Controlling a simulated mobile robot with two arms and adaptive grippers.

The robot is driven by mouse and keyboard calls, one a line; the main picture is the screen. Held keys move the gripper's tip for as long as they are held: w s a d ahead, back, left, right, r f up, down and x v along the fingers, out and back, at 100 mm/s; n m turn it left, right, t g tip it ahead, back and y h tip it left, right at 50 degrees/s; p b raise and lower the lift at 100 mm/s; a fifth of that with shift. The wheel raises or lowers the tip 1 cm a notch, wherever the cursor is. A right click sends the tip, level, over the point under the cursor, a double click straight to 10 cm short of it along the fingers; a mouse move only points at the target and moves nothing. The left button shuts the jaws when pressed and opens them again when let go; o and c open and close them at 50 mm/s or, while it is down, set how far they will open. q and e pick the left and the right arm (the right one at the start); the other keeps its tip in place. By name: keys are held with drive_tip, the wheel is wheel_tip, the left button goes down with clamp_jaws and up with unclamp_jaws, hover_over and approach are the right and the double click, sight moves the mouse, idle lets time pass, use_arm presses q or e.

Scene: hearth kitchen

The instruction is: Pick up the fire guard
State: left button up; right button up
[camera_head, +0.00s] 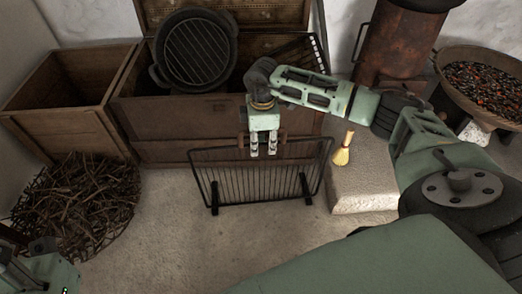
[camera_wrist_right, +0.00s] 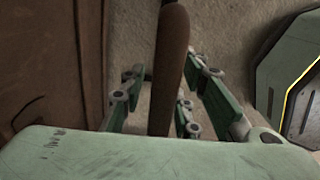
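The fire guard (camera_head: 232,178) is a black wire panel standing upright on two dark feet on the floor, in front of a wooden chest. A brown handle runs along its top middle, and the handle (camera_wrist_right: 171,65) also shows in the right wrist view. My right gripper (camera_head: 263,148) points down at the handle from above. In the right wrist view my right gripper (camera_wrist_right: 165,105) has its fingers apart on both sides of the handle, with gaps visible. Only a green and dark part of my left arm shows at the lower left; its fingertips do not show.
The open chest (camera_head: 180,122) behind the guard holds a round grill pan (camera_head: 196,48). A pile of twigs (camera_head: 75,205) lies left. A stone block (camera_head: 362,185) with a small yellow brush (camera_head: 342,152) stands close right. Floor in front is clear.

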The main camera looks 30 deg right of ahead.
clamp_jaws()
idle(0.3)
drive_tip(key=shift+w+r, duration=0.1)
drive_tip(key=shift+r, duration=0.1)
